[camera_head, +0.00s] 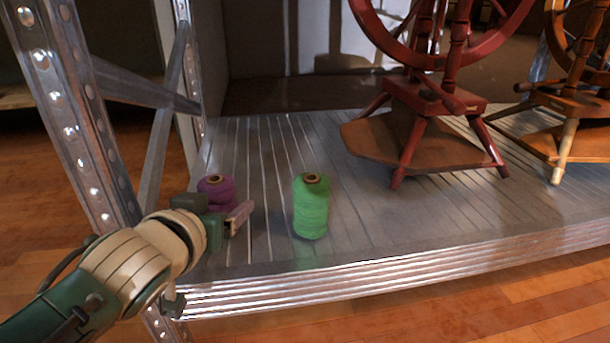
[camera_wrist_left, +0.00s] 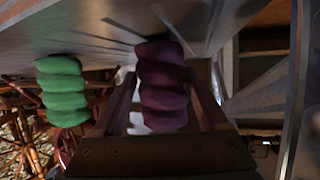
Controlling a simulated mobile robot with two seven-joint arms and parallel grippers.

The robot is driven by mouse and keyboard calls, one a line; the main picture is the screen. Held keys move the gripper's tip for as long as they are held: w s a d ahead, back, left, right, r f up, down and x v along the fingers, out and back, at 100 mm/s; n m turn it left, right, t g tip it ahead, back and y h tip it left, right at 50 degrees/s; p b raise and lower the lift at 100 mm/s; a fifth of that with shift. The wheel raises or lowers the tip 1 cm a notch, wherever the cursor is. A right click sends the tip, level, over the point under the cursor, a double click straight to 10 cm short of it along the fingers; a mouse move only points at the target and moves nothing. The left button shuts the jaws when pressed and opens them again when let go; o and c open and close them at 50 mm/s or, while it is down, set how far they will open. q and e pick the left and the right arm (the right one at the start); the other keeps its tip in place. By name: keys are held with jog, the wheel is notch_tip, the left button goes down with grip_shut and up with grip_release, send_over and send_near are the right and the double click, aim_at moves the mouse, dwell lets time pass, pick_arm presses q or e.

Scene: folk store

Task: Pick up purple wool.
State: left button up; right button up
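The purple wool (camera_head: 214,190) is a spool standing upright on the grey slatted shelf (camera_head: 270,150), near its left end. Its lower part is hidden behind my left gripper (camera_head: 226,212) in the head view. In the left wrist view, which looks upside down, the purple wool (camera_wrist_left: 163,85) shows between the two spread fingers. The fingers look apart from the wool on both sides, so the gripper is open; how deep the wool sits between them is hard to tell. My right gripper is not in view.
A green wool spool (camera_head: 311,207) stands upright to the right of the gripper, with a gap between. A red spinning wheel (camera_head: 425,100) and a brown one (camera_head: 575,100) stand further right. A perforated metal post (camera_head: 75,110) rises at the left, close to my arm.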

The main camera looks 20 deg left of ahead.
pick_arm(q)
jog(key=shift+c, duration=0.7)
jog(key=shift+w+a+r, duration=0.3)
jog(key=shift+w+a, duration=0.05)
jog(key=shift+w, duration=0.3)
jog(key=c, duration=0.4)
jog(key=shift+s+d+f, duration=0.15)
jog(key=shift+s, duration=0.2)
jog(key=c, duration=0.5)
jog(key=shift+c, duration=0.4)
jog(key=shift+w, duration=0.15)
